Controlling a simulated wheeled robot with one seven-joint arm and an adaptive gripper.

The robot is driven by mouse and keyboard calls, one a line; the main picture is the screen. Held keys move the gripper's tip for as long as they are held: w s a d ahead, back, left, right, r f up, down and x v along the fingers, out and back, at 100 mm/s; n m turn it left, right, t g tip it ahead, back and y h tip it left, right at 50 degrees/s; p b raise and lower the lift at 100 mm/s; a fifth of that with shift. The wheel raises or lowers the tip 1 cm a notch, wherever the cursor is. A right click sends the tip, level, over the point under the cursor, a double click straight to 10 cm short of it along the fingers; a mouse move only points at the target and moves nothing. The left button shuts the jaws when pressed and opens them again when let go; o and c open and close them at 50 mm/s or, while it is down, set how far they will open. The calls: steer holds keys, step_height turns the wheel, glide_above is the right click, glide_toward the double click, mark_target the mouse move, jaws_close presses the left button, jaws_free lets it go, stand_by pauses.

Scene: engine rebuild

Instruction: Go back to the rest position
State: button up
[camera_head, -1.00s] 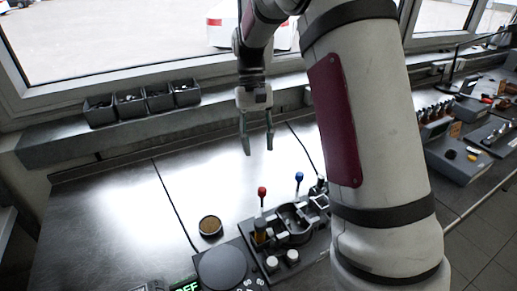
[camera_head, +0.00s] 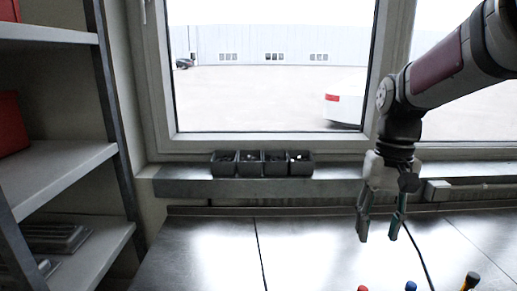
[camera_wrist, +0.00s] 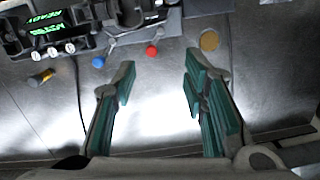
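My gripper (camera_head: 380,226) hangs over the bench in the head view, fingers pointing down and apart with nothing between them. No object is held.
Several small dark bins (camera_head: 262,164) stand on the window ledge (camera_head: 190,187). A shelf unit (camera_head: 60,165) stands at left. The mid bench is clear.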

steer(key=s+a+r+n+t, duration=0.1)
steer(key=s+a+t, duration=0.1)
steer(key=s, duration=0.6)
steer(key=s+a+r+t, duration=0.1)
steer(key=s+t, duration=0.3)
steer(key=s, duration=0.4)
steer(key=shift+a+r+n, duration=0.35)
steer(key=shift+r+n, duration=0.05)
